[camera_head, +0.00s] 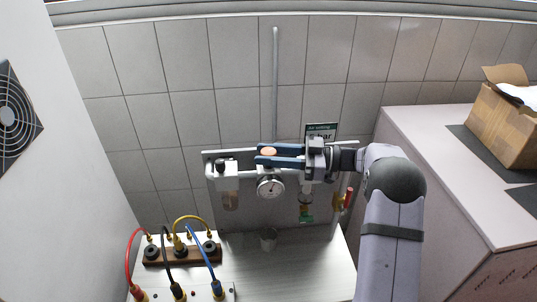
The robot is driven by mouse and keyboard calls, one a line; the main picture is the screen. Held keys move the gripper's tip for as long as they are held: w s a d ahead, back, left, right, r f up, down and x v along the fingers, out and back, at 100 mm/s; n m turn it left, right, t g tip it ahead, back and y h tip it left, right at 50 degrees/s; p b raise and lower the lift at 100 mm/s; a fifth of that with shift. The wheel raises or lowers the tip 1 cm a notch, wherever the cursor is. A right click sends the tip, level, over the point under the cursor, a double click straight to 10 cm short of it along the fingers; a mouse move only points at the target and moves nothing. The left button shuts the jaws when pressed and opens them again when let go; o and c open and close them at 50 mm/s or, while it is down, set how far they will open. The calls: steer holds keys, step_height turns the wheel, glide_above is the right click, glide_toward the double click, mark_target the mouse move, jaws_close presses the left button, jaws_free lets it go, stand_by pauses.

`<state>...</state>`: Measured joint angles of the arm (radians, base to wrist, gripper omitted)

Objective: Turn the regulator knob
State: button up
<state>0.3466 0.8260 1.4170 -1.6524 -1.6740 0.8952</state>
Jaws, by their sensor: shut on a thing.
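The regulator knob (268,152) is a small copper-coloured round top seen between the blue fingers of my gripper (266,154). My gripper reaches in from the right, fingers pointing left, and is shut on the knob. The fingers hide the knob's sides. A round white pressure gauge (271,187) sits just below the fingers; its dial is too small to read. A green and white sign (320,131) behind the gripper reads "Air setting" and "bar"; its number is partly hidden by the gripper.
A filter unit (225,172) stands left of the regulator and a red-handled valve (348,198) right. A small cup (268,237) stands on the bench below. A cardboard box (500,120) lies on the right counter (420,135).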

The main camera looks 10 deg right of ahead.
steer(key=shift+r, duration=0.15)
steer(key=o, duration=1)
steer(key=shift+o, duration=0.2)
steer(key=shift+d, duration=0.1)
steer(key=shift+s+d+f+b, duration=0.1)
steer(key=shift+d+f+b, duration=0.15)
steer(key=shift+d+b, duration=0.3)
steer(key=b+v, duration=0.2)
steer(key=v, duration=0.4)
steer(key=shift+r, duration=0.15)
